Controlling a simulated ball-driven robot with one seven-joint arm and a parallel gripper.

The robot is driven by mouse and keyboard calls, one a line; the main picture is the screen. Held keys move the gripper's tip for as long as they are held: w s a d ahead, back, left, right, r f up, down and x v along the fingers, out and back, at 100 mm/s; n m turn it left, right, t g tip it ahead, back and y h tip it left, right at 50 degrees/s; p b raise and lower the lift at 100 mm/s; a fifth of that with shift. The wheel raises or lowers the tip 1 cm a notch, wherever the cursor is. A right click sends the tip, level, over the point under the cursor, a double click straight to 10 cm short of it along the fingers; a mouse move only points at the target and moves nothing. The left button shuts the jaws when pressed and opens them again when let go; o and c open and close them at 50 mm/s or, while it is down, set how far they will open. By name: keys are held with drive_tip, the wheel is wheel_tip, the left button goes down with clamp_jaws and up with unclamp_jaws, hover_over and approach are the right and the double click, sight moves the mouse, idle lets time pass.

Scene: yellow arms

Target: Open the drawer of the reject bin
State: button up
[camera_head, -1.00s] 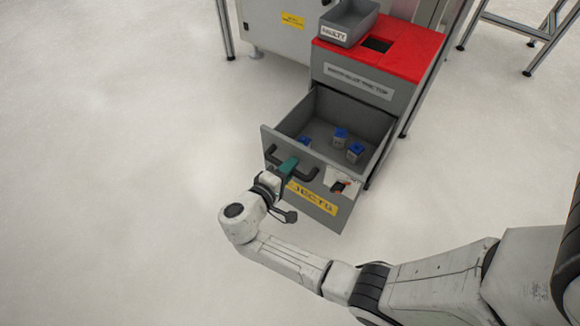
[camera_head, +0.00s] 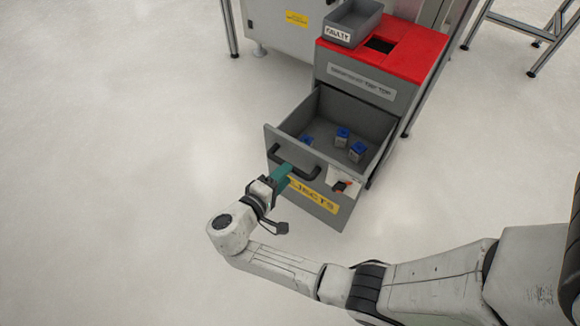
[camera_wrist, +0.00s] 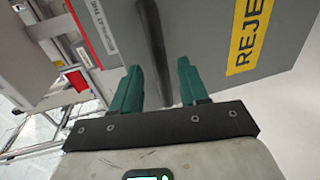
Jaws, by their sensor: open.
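The grey reject bin (camera_head: 361,82) has a red top. Its drawer (camera_head: 322,143) stands pulled out, with several blue-topped parts (camera_head: 342,137) inside. The drawer front has a dark bar handle (camera_head: 277,154) and a yellow label (camera_head: 313,197). My gripper (camera_head: 284,173) is just in front of the handle, with green fingers. In the wrist view my gripper (camera_wrist: 159,78) is open, and the dark handle (camera_wrist: 154,45) runs in the gap between the fingertips. No grip on it shows.
A grey tray marked FAULTY (camera_head: 353,22) sits on the bin's red top. A pale cabinet (camera_head: 275,40) stands behind at the left, and a metal frame (camera_head: 512,25) at the upper right. The floor left of the drawer is clear.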

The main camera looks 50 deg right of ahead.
drive_tip(key=p+v, duration=0.1)
drive_tip(key=v, duration=0.5)
drive_tip(key=shift+a, duration=0.15)
idle(0.3)
drive_tip(key=s+d+f+m+g+y, duration=0.15)
drive_tip(key=s+f+y, duration=0.25)
drive_tip(key=s+y, duration=0.95)
drive_tip(key=s+r+t+y, duration=0.1)
drive_tip(key=s+r+t, duration=0.1)
drive_tip(key=s+r, duration=0.25)
wheel_tip(320, 180, up, 34)
drive_tip(key=p, duration=3.4)
drive_tip(key=shift+s+a+n+y, duration=0.3)
drive_tip(key=shift+a+n+y, duration=0.05)
drive_tip(key=shift+a+y, duration=0.1)
drive_tip(key=shift+d, duration=0.1)
